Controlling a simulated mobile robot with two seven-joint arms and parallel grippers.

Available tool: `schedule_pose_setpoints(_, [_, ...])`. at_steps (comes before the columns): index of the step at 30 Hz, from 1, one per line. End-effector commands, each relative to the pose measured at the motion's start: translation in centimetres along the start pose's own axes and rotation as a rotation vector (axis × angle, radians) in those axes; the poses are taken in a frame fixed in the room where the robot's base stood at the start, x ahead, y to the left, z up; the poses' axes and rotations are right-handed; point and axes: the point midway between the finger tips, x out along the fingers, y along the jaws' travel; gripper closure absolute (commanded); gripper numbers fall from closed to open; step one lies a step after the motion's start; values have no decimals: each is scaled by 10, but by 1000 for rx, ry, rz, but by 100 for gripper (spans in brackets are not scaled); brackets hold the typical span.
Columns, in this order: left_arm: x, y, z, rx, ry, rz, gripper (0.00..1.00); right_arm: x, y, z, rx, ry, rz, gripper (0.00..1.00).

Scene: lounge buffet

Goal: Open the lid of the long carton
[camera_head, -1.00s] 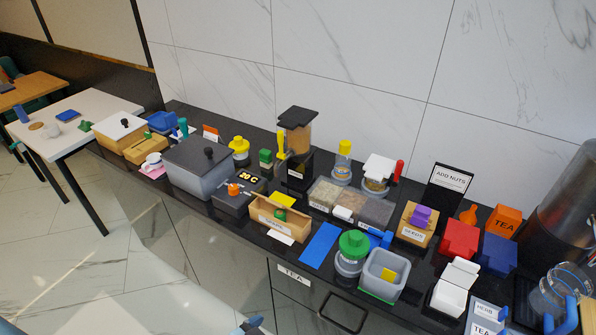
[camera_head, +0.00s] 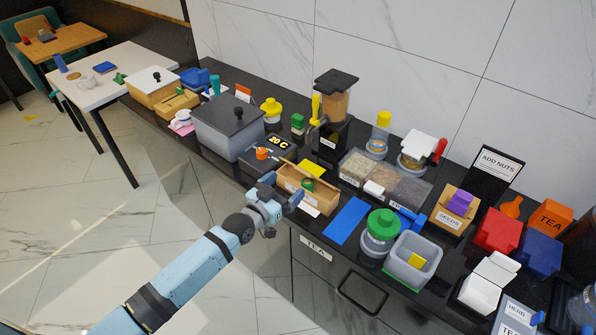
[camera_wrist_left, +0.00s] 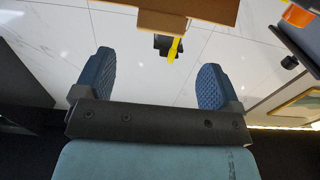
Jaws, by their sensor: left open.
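The long carton (camera_head: 322,201) is tan with a white label on its front and sits near the counter's front edge in the head view. A green piece (camera_head: 308,184) shows at its top; how its lid lies is partly hidden by my gripper. My left gripper (camera_head: 283,191) is open and empty, at the carton's front left side. In the left wrist view, both blue fingers of the gripper (camera_wrist_left: 155,70) are spread with nothing between them. A brown carton edge (camera_wrist_left: 195,8) shows beyond them at the top, apart from the fingers. My right gripper is not in view.
A black device with an orange knob (camera_head: 262,153) stands left of the carton, and a yellow piece (camera_head: 313,169) behind it. A blue mat (camera_head: 348,221) lies to its right, then a green-lidded jar (camera_head: 382,226) and a grey bin (camera_head: 405,270). The counter behind is crowded.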

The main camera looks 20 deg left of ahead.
Motion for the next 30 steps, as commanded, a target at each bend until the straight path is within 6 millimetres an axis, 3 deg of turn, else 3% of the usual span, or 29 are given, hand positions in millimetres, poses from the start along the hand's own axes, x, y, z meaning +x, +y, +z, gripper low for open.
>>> schedule_pose_setpoints(3, [26,0,-2,-1,1,0,11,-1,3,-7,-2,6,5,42])
schedule_pose_setpoints(9, [54,0,-1,0,0,0,11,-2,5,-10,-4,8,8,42])
schedule_pose_setpoints(22, [65,0,0,-1,0,0,11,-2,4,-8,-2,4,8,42])
schedule_pose_setpoints(23, [65,0,0,0,0,0,13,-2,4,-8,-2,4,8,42])
schedule_pose_setpoints(30, [65,0,0,0,-1,0,68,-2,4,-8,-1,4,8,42])
